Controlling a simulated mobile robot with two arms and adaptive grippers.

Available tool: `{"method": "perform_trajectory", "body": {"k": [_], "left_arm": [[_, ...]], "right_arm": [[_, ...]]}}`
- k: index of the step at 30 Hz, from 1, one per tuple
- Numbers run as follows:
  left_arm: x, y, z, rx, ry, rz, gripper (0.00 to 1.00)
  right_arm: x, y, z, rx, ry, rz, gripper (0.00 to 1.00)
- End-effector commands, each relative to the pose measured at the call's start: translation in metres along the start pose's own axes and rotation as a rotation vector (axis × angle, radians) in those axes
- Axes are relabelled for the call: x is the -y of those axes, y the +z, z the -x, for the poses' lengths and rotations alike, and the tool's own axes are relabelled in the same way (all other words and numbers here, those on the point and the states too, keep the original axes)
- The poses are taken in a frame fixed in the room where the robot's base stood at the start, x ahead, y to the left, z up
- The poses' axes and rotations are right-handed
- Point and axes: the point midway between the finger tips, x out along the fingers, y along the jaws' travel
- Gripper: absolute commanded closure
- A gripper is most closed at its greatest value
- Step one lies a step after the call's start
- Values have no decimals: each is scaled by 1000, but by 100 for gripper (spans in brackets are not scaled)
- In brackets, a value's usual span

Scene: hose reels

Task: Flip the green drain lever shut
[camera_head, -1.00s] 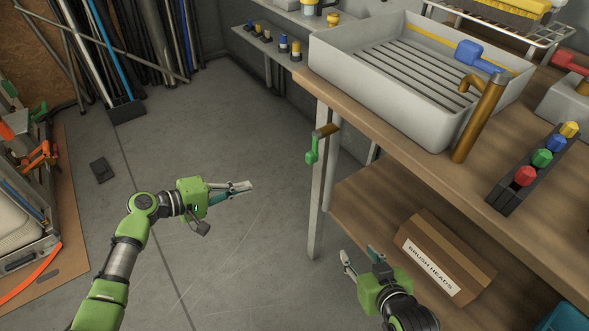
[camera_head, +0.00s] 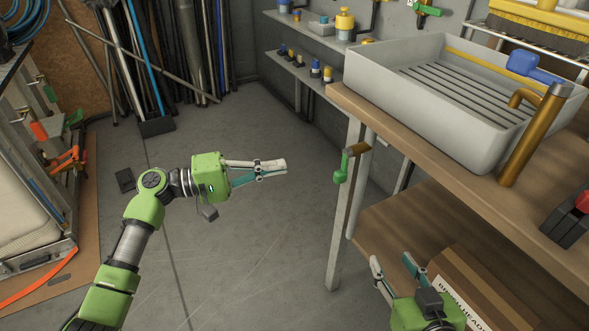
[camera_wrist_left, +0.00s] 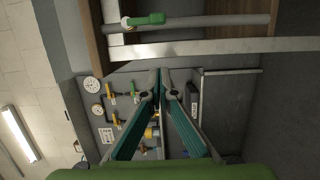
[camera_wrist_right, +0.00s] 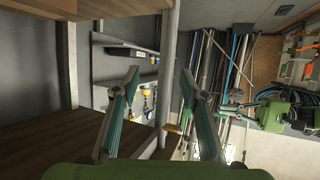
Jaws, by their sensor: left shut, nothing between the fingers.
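The green drain lever (camera_head: 343,168) hangs from a brass fitting (camera_head: 358,149) at the near left corner of the workbench, beside its leg. In the left wrist view the lever (camera_wrist_left: 150,19) lies near the top, alongside a grey pipe. My left gripper (camera_head: 285,167) is shut and empty. It points right toward the lever, left of it and apart from it in the head view. My right gripper (camera_head: 391,260) is open and empty, low in front of the bench's lower shelf, away from the lever.
The workbench (camera_head: 430,150) carries a grey sink (camera_head: 440,135) with a blue-handled brass tap (camera_head: 535,130). A cardboard box (camera_head: 460,275) sits on the lower shelf near my right gripper.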

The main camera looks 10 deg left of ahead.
Motion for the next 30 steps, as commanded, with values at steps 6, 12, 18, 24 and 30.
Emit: {"method": "perform_trajectory", "body": {"k": [6, 12, 18, 24, 30], "left_arm": [[0, 1, -44, 4, 3, -1, 100], [1, 1, -88, 3, 2, 0, 100], [1, 26, -94, 2, -2, 0, 100], [1, 38, -97, 1, -1, 0, 100], [1, 39, -98, 0, -1, 0, 100]], "right_arm": [[3, -25, -3, -116, -7, -1, 60], [7, -54, -1, -249, -15, -2, 60], [7, -57, 0, -259, -15, -2, 60], [7, -58, 0, -261, -15, -2, 60], [7, -58, 0, -261, -15, -2, 60]]}}
